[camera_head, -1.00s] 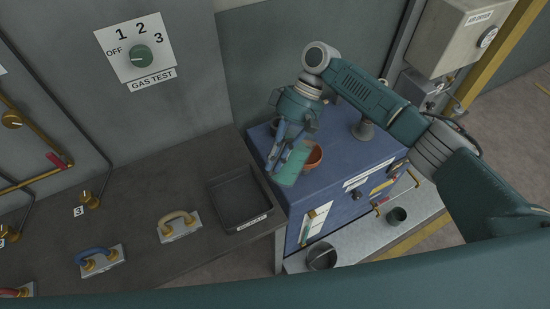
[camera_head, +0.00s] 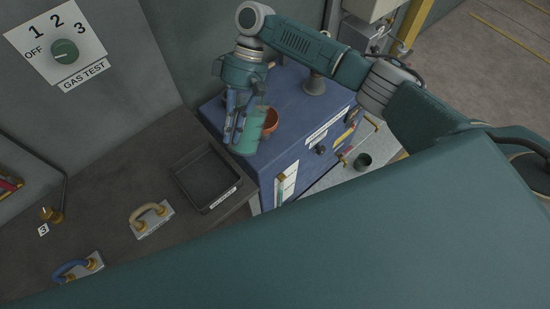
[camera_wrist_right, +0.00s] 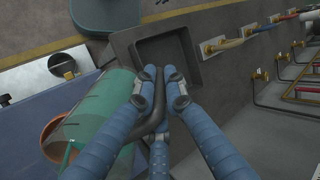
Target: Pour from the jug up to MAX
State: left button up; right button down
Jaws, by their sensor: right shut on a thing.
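The jug (camera_head: 251,132) is a green, see-through vessel, held above the blue cabinet's top. My right gripper (camera_head: 235,128) is shut on its dark handle (camera_wrist_right: 157,108). The jug fills the left of the wrist view (camera_wrist_right: 105,105); its exact tilt is hard to tell. An orange-brown round opening, like a funnel or cup (camera_head: 270,122), is on the cabinet just right of the jug and partly hidden behind it. It also shows in the wrist view (camera_wrist_right: 52,130). A white gauge panel (camera_head: 287,184) is on the cabinet's front; its level and marks are too small to read. My left gripper is not seen.
The blue cabinet (camera_head: 216,108) adjoins a dark bench (camera_head: 120,165) with a black tray (camera_head: 178,176) and two handled plates. A small dark cup (camera_head: 363,160) stands on the lower ledge. A grey flanged post (camera_head: 314,86) rises at the cabinet's back.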

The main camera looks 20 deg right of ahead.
jog(key=shift+w+d+f+g+y+b, duration=0.15)
jog(key=shift+f+g+y+b, duration=0.3)
jog(key=shift+b, duration=0.6)
jog(key=shift+r, duration=0.15)
dwell(1.3)
jog(key=shift+w+d+r+g+y+b, duration=0.15)
jog(key=shift+r+g+y+b, duration=0.15)
jog(key=shift+r, duration=0.2)
jog(key=shift+r+b, duration=0.2)
jog(key=shift+b, duration=0.15)
dwell(1.3)
jog(key=shift+w+d+r+y, duration=0.1)
jog(key=shift+w+y, duration=0.05)
jog(key=shift+y, duration=0.1)
jog(key=shift+d+r+g+b, duration=0.1)
jog(key=shift+r+g+b, duration=0.2)
jog(key=shift+r, duration=0.1)
